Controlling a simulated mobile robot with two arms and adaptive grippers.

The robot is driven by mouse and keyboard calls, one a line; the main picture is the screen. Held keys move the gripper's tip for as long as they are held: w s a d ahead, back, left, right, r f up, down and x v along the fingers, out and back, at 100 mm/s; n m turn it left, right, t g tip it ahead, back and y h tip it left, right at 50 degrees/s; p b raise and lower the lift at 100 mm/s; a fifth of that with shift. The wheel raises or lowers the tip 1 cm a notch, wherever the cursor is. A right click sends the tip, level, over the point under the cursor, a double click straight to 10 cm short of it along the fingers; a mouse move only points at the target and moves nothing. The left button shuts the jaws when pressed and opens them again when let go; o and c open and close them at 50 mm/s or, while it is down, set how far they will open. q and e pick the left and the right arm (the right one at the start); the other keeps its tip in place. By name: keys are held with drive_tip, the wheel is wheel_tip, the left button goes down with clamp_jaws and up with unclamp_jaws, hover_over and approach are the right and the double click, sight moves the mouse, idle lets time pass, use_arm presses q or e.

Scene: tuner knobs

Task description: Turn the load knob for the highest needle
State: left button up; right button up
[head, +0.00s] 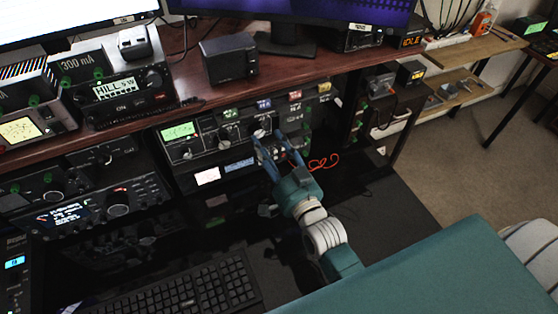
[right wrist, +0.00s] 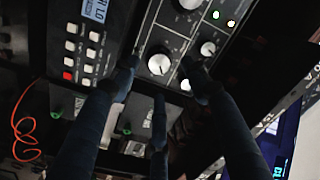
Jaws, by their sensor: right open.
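The tuner (head: 205,140) is a dark box on the shelf under the desk top, with a green-lit meter (head: 179,131) at its left; the needle is too small to read. Pale knobs sit on its face, including one near my gripper (head: 260,132). I cannot read which is the load knob. My right gripper (head: 271,138) has its blue fingers spread at the tuner's right part. In the right wrist view, a round knob (right wrist: 159,64) shows between the open fingertips, apparently untouched; another knob (right wrist: 208,48) is near the right finger. My left gripper is out of view.
A black speaker box (head: 229,58) stands on the desk above the tuner. A radio (head: 125,95) stands left of it. A keyboard (head: 190,289) lies below. Small labelled boxes line the shelf right of the tuner.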

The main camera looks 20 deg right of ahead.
drive_tip(key=s, duration=0.8)
drive_tip(key=shift+d, duration=0.35)
idle(1.3)
